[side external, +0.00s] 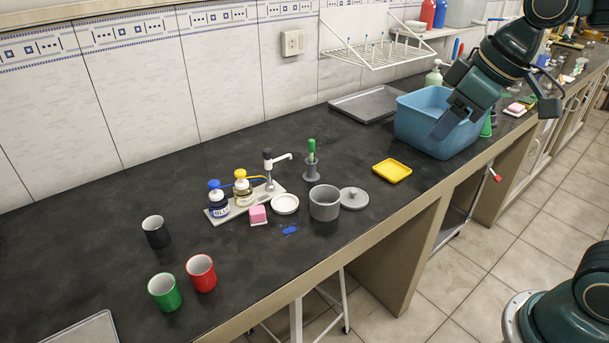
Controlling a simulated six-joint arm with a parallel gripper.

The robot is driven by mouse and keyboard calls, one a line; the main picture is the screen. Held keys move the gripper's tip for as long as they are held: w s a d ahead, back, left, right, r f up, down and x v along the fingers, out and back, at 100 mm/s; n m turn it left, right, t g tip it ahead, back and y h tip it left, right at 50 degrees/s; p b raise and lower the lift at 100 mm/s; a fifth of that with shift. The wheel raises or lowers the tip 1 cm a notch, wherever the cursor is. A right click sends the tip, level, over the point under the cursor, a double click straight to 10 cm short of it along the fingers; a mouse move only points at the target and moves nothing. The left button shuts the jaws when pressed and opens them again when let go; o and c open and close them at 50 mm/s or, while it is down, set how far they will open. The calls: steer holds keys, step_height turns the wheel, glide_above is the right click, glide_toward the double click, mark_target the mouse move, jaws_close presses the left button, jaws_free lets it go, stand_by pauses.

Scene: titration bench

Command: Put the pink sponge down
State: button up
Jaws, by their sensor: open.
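A small pink block (258,214), which looks like the pink sponge, rests at the front edge of the light stand plate, left of a white dish (285,204). Another small pink piece (515,107) lies far back at the right; I cannot tell what it is. My gripper (436,136) points down at the blue basin (412,128), well to the right of the pink block and apart from it. The jaws are open. I see nothing between them, though the view of the fingertips is small and dark.
Dropper bottles (218,199) stand behind the pink block. A grey pot (324,204), its lid (354,198) and a blue stain (290,230) are to its right. A yellow tray (392,170) lies before the basin. Mugs (201,273) stand front left; the far left counter is clear.

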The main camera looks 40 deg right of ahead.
steer(key=s+d+f+m, duration=0.1)
steer(key=s, duration=0.4)
steer(key=s+d+f+m+h, duration=0.1)
steer(key=s+d+f+m, duration=0.1)
steer(key=s, duration=0.3)
steer(key=shift+s+m+t, duration=0.3)
steer(key=shift+s+t, duration=0.05)
steer(key=shift+t, duration=0.05)
steer(key=shift+c, duration=1)
steer(key=shift+w, duration=0.1)
